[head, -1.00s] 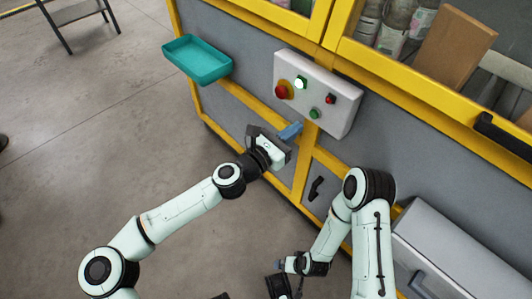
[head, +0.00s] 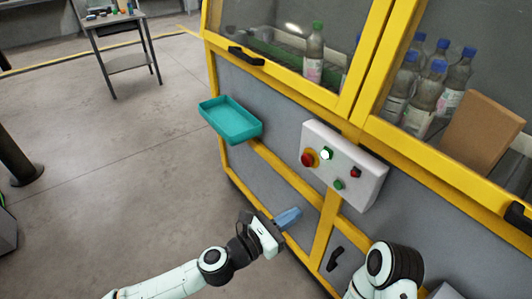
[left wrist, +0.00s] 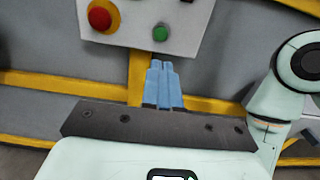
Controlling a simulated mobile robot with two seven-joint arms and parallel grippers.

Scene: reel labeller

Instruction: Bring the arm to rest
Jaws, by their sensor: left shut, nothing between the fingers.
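My left gripper (head: 289,217) is shut and empty, its blue fingers together, held in front of the machine's lower grey panel. It stands below and to the left of the control box (head: 350,190) in the head view. In the left wrist view the closed blue fingers (left wrist: 163,85) point toward the yellow post under the box, and I cannot tell the gap to it. My right arm (head: 388,272) shows only in part at the bottom right of the head view; its gripper is out of the picture.
A teal tray (head: 231,137) sticks out from the machine at left. Bottles (head: 432,88) and a brown board (head: 484,135) are behind the window.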

